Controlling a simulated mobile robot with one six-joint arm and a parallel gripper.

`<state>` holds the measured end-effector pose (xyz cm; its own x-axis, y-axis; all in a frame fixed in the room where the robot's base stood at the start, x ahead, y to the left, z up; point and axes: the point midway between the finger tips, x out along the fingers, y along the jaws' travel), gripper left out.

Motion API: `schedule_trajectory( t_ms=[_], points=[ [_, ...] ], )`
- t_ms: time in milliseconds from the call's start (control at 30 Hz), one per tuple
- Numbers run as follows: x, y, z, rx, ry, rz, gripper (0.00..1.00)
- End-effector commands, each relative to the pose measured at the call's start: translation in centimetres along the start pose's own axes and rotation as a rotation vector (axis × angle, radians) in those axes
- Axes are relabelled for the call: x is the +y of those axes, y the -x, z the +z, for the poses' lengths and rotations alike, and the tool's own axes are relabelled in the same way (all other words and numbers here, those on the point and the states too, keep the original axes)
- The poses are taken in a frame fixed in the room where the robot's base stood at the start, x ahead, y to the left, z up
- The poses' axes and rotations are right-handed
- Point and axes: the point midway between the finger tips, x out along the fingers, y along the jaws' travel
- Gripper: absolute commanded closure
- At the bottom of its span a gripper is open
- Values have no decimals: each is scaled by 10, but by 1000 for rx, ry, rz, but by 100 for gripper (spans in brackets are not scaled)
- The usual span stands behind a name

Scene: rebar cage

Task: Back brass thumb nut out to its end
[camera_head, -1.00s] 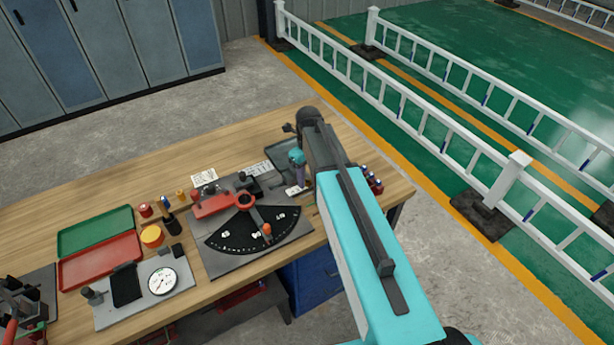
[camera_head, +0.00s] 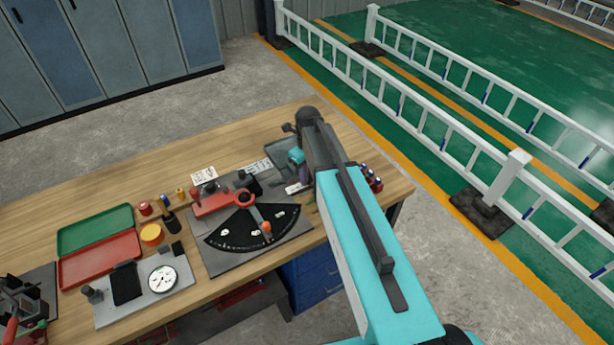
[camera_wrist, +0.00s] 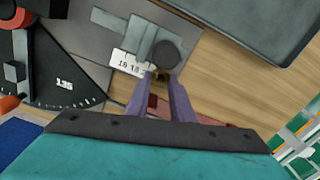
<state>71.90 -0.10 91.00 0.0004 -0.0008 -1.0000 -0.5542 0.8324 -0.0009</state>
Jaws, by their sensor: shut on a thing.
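The brass thumb nut (camera_wrist: 160,76) shows only as a small brass-coloured spot between my fingertips, just below a dark round knob (camera_wrist: 168,55) in the wrist view. My gripper (camera_wrist: 161,84) has its two purple fingers closed in on it, and they hide most of it. In the head view my gripper (camera_head: 295,174) is low over the right part of the bench, partly covered by my arm. The nut cannot be made out there.
A white label with numbers (camera_wrist: 130,65) lies beside the fingers. A black angle scale (camera_head: 250,228) with a red arm (camera_head: 212,205) stands to the left. A dark tray (camera_wrist: 250,25) lies close by. The wooden bench (camera_head: 120,195) also bears green and red trays and a dial gauge (camera_head: 163,281).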

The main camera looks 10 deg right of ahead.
Motion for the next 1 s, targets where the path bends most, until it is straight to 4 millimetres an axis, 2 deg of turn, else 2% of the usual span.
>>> schedule_trajectory(
  t_ms=[267, 1000],
  points=[
    [1, -2, 1, -2, 111, 2, 100],
    [0, 0, 2, -2, 621, 3, 100]
  ],
)
